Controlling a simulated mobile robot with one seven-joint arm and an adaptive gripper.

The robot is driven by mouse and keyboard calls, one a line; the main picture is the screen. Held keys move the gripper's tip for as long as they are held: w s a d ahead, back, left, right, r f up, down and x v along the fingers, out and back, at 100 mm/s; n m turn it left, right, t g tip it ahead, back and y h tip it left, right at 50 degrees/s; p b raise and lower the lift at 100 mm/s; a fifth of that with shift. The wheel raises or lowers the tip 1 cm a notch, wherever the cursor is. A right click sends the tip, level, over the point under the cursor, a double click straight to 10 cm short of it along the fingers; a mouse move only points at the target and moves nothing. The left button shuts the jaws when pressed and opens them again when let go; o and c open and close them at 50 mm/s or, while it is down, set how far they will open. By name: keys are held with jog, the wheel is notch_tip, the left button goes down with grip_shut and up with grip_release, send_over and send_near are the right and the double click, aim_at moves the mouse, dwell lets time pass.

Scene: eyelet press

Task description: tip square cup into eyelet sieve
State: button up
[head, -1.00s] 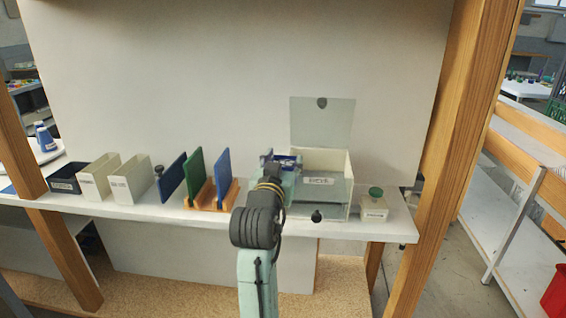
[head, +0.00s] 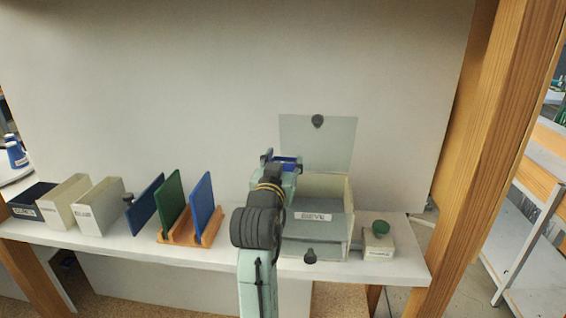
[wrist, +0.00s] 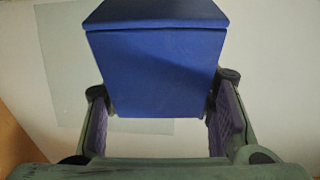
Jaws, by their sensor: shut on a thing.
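My gripper (wrist: 162,98) is shut on the blue square cup (wrist: 158,70), which fills the upper middle of the wrist view between the two fingers. In the head view the cup (head: 288,161) is a small patch of blue, mostly hidden by my gripper and wrist. It is held up at the back left of the eyelet sieve (head: 311,218), a pale box labelled SIEVE. The sieve's grey-green lid (head: 318,145) stands open behind it. I cannot see the inside of the cup or most of the sieve's opening.
Left of my arm are blue and green panels (head: 171,200) in a wooden rack (head: 176,238), and two cream boxes (head: 99,207) beside a dark one (head: 32,202). A small box with a green knob (head: 378,240) stands right of the sieve. A wooden post (head: 508,150) bounds the right.

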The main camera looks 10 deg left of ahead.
jog(key=shift+d+f+m, duration=0.3)
jog(key=shift+d+m, duration=0.2)
jog(key=shift+m, duration=0.4)
jog(key=d+m+b, duration=0.6)
jog(key=m, duration=0.9)
jog(key=shift+s+f, duration=0.3)
jog(key=shift+d, duration=0.1)
